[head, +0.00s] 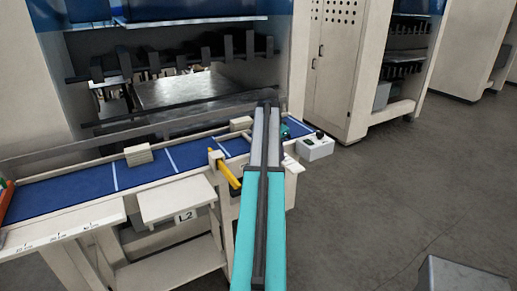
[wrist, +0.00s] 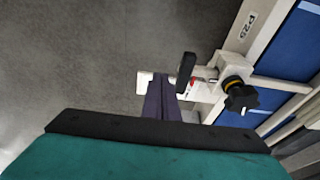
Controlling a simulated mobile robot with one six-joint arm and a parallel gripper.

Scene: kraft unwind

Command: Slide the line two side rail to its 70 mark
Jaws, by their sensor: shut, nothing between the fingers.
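In the wrist view my gripper (wrist: 161,84) is shut and empty, its dark purple fingers together. Just right of the fingertips stands an upright black handle (wrist: 186,70); I cannot tell whether they touch. The handle belongs to a cream bracket (wrist: 236,67) with a red mark and a black star knob (wrist: 242,97), beside a blue belt (wrist: 281,97). No scale number 70 is readable. In the head view, the line with the L2 sign (head: 185,216) has a blue belt (head: 85,184) and a yellow bar (head: 229,173). My arm covers part of this line, and my fingertips cannot be made out there.
Cream blocks (head: 138,154) lie on the belt. A control box (head: 315,147) sits at the belt's right end. A printed scale (head: 60,235) is on the table at lower left. A large machine stands behind. Grey floor (head: 400,200) on the right is mostly open.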

